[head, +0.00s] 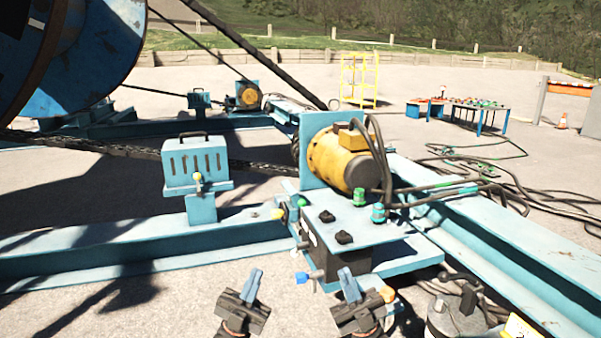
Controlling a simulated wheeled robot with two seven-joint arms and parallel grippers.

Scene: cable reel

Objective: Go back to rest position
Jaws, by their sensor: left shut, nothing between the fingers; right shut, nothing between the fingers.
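My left gripper (254,287) is low in the head view, left of centre, with its blue fingers together and nothing held. My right gripper (348,284) is to its right, in front of the blue reel frame, also shut and empty. Both point up and forward, side by side with a gap between them. The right gripper overlaps the lower part of the hydraulic unit (352,228) in the picture; I cannot tell how far apart they are.
A yellow motor (338,160) stands on the blue frame (130,255), beside a vented blue box (195,162). A large blue reel (95,60) is at upper left. Hoses (500,185) lie at right. A grey canister (455,318) stands at lower right. Open concrete lies beyond.

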